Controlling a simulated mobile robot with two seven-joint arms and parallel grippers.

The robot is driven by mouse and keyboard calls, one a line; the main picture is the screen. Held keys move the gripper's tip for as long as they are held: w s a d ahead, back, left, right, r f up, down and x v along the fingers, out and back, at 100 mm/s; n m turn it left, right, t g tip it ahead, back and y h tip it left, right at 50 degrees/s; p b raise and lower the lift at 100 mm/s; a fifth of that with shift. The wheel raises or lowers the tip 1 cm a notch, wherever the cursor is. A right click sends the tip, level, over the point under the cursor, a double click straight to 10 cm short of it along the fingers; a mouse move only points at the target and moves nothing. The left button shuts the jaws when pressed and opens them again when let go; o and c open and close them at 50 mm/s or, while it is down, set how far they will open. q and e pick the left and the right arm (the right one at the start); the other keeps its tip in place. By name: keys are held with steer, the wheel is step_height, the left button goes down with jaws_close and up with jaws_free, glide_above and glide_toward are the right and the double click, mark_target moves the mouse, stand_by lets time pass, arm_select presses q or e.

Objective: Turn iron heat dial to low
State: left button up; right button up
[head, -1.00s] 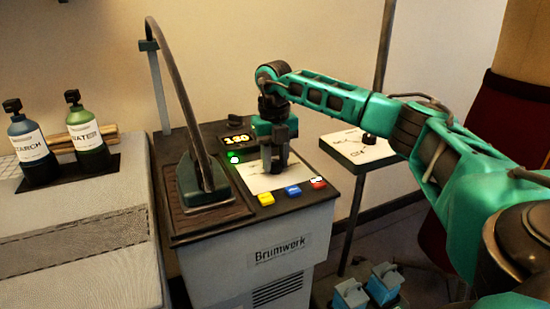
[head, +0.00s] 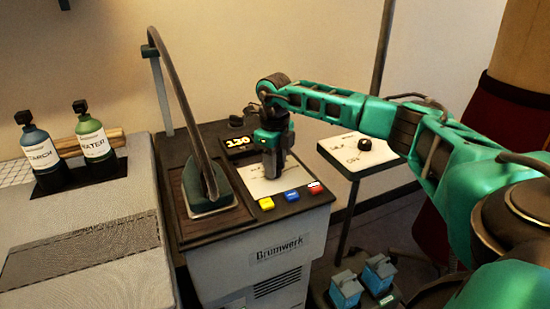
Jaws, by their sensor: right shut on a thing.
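The iron station (head: 282,221), marked Brumwerk, stands in the middle of the head view. Its white control panel (head: 251,187) lies under my right gripper (head: 271,172). My right gripper points down and is shut on the heat dial, which its fingers hide. The dial's pointer and markings cannot be made out. A small display (head: 239,142) behind the panel glows and seems to read 130. The iron (head: 208,200) rests on its dark pad just left of the panel. My left gripper is not in view.
Yellow (head: 266,204), blue (head: 291,195) and red (head: 315,188) buttons line the panel's front edge. A white plate with a black knob (head: 365,144) stands to the right on a pole. Starch (head: 40,150) and water (head: 93,140) bottles stand at the left.

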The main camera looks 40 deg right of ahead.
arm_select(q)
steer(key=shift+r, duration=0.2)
arm_select(e)
steer(key=shift+n, duration=0.4)
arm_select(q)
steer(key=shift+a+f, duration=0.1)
arm_select(e)
steer(key=o, duration=1)
steer(key=shift+o, duration=0.2)
steer(key=shift+r, duration=0.15)
steer(key=shift+r, duration=0.35)
arm_select(q)
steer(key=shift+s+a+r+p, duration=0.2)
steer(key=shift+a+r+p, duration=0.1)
steer(key=shift+p, duration=0.4)
arm_select(e)
step_height(320, 180, up, 12)
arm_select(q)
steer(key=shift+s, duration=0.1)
arm_select(e)
steer(key=shift+a, duration=0.1)
